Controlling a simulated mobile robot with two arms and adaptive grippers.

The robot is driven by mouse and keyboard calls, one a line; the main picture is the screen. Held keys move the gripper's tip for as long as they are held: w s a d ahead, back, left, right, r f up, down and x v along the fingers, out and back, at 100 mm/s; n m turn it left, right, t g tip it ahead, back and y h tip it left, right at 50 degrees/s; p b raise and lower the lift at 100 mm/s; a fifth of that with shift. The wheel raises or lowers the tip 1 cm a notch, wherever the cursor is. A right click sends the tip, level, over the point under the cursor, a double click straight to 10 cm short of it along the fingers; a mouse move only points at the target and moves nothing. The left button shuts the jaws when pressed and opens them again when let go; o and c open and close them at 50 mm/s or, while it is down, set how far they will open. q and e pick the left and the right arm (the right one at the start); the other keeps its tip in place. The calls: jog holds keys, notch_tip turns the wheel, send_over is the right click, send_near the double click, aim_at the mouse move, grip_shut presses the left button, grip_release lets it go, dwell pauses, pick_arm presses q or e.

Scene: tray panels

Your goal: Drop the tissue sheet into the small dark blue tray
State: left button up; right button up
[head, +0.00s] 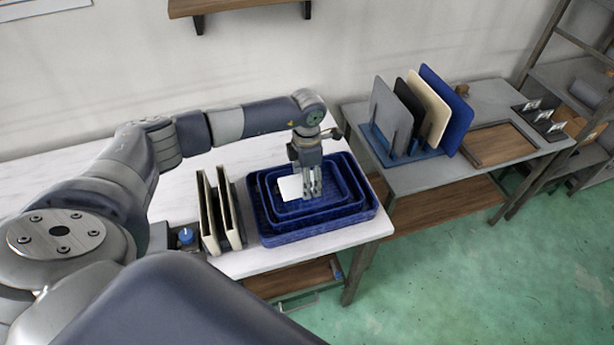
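A stack of nested dark blue trays (318,230) sits on the white table, the smaller ones inside the larger. My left gripper (312,194) points down over the inner small tray (290,212). A white tissue sheet (290,187) shows at the left side of the gripper's fingers, over the inside of the small tray. The fingers look close together at the sheet's edge. I cannot tell whether the sheet touches the tray floor. My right gripper is not in view.
Cream upright panels (211,215) in a dark holder stand just left of the trays, with a small blue-capped item (186,236) beside them. A grey table (420,177) at the right holds a rack of coloured panels (447,110) and a wooden tray (498,145). A wall shelf (235,5) hangs above.

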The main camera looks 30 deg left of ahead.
pick_arm(q)
jog(key=o, duration=0.8)
jog(key=shift+w+f, duration=0.1)
jog(key=shift+w, duration=0.05)
jog(key=shift+c, duration=0.2)
notch_tip(320, 180, up, 12)
